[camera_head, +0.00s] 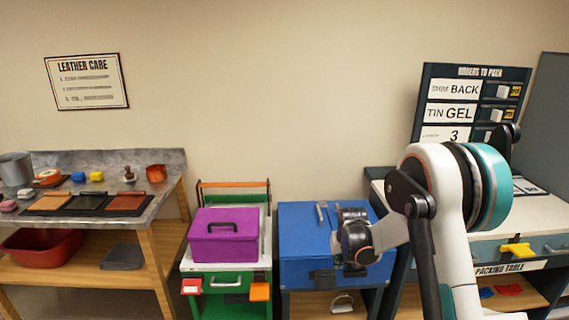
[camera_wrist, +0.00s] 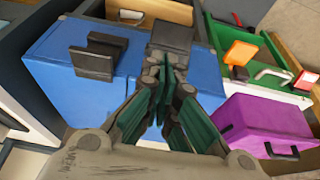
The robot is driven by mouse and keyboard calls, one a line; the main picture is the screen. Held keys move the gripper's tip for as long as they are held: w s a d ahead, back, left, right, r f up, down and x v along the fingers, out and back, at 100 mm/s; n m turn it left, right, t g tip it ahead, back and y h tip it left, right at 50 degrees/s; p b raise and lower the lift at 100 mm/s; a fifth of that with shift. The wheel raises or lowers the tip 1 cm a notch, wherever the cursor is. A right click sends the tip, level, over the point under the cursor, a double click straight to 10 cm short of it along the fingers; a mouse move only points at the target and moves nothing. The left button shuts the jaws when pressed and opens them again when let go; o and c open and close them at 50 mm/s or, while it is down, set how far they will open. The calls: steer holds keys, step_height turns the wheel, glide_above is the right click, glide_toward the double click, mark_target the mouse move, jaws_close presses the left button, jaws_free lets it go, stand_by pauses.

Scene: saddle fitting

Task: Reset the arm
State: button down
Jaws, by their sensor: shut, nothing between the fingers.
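My gripper (camera_wrist: 167,72) shows in the wrist view with its green-padded fingers together and nothing between them. It hangs over the blue box (camera_wrist: 60,60), close to its lid and black latches. Whether the fingertips touch the box cannot be told. In the head view my white and teal arm reaches in from the lower right, and its dark wrist end hangs in front of the blue box (camera_head: 300,250). The fingers are not clear there.
A purple case (camera_head: 222,250) sits on a green cart (camera_head: 228,300) left of the blue box. A cluttered workbench (camera_head: 165,190) stands at far left, with a red basin (camera_head: 40,258) below. The packing table (camera_head: 540,232) and order board (camera_head: 425,85) are at right.

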steer(key=s+a+r+t, duration=0.1)
steer(key=s+r, duration=0.7)
steer(key=r, duration=0.3)
steer(key=s+r, duration=0.8)
steer(key=r, duration=0.3)
steer(key=s+r+t, duration=0.2)
steer(key=s+r, duration=0.1)
steer(key=s, duration=2.1)
steer(key=shift+a, duration=0.45)
